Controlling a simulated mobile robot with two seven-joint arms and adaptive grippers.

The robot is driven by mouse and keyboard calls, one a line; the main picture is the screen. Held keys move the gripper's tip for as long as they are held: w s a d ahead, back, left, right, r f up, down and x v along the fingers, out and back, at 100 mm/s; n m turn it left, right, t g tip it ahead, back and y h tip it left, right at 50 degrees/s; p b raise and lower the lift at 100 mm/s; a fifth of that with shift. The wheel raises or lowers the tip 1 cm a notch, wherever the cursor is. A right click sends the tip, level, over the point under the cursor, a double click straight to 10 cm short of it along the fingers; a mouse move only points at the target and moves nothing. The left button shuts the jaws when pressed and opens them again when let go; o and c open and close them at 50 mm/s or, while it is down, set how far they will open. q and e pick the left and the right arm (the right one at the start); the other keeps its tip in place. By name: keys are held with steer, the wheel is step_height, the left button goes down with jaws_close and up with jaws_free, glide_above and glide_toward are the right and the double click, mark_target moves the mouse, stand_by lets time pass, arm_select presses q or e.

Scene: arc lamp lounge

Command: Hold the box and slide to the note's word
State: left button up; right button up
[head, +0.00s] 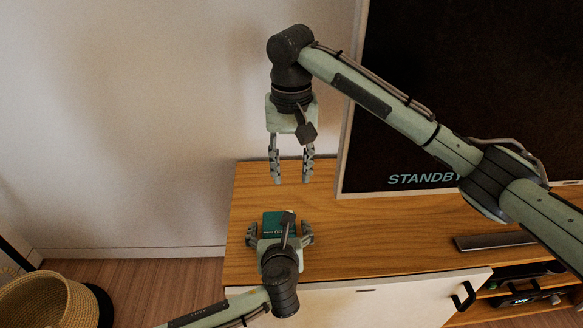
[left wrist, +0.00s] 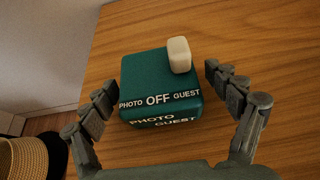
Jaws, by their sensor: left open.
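A teal box (head: 271,221) stands on the wooden cabinet, and it also shows in the left wrist view (left wrist: 145,78). Its top edge carries the words PHOTO, OFF and GUEST, with OFF largest in the middle. PHOTO and GUEST are repeated on its near face. A cream slider knob (left wrist: 179,55) stands on the top, right of the middle in the left wrist view. My left gripper (head: 280,231) is open, with one finger on each side of the box and gaps visible. My right gripper (head: 292,180) points down, open and empty, beyond the box. I cannot see a note.
The wooden cabinet top (head: 370,235) is clear right of the box, up to a dark bar (head: 495,241). A television (head: 455,90) showing STANDBY stands behind, with my right arm across it. A woven basket (head: 48,301) is on the floor at the lower left.

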arm_select(q)
steer(key=v, duration=1.2)
